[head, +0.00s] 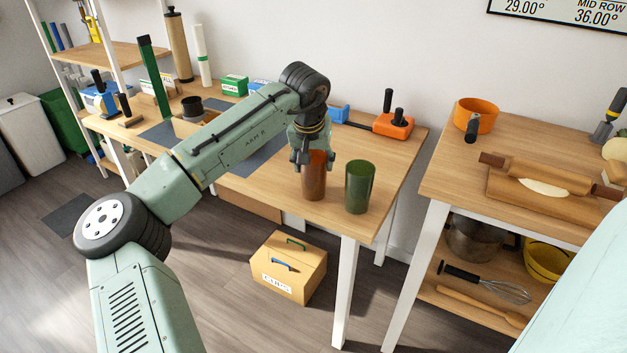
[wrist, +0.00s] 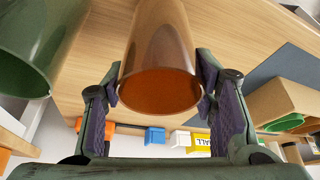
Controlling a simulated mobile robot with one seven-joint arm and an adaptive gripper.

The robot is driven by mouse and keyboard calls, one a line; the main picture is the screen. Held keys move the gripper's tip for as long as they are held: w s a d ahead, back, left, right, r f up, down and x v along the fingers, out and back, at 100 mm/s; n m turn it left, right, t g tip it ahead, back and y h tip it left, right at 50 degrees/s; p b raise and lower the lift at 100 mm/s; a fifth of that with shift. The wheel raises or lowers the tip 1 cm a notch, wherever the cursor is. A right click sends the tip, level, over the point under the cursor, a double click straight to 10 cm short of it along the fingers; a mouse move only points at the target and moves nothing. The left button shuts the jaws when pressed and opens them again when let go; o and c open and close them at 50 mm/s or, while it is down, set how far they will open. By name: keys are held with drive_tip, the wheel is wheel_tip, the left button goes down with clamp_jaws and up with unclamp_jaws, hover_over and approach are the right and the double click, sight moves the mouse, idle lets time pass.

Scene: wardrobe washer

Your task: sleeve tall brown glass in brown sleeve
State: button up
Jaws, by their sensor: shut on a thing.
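The tall brown glass (head: 314,180) is upright near the front right corner of the left table. My gripper (head: 308,160) comes down on it from above and is shut on its upper part. In the wrist view the brown glass (wrist: 160,85) lies between my gripper's two purple-padded fingers (wrist: 162,103), its round end towards the camera. I cannot tell whether its base touches the table. A green glass (head: 359,188) stands just right of it, apart, and also shows in the wrist view (wrist: 35,50). I cannot make out a brown sleeve for certain.
A tan open-topped holder (head: 186,128) and a dark cup (head: 192,105) are farther left, by dark mats (head: 255,160). An orange tool (head: 393,125) and small boxes (head: 235,85) are at the back. A gap separates the right table (head: 450,180). A carton (head: 288,268) sits on the floor.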

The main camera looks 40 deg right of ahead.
drive_tip(key=c, duration=0.4)
drive_tip(key=shift+r+p, duration=2.6)
drive_tip(key=shift+r, duration=0.4)
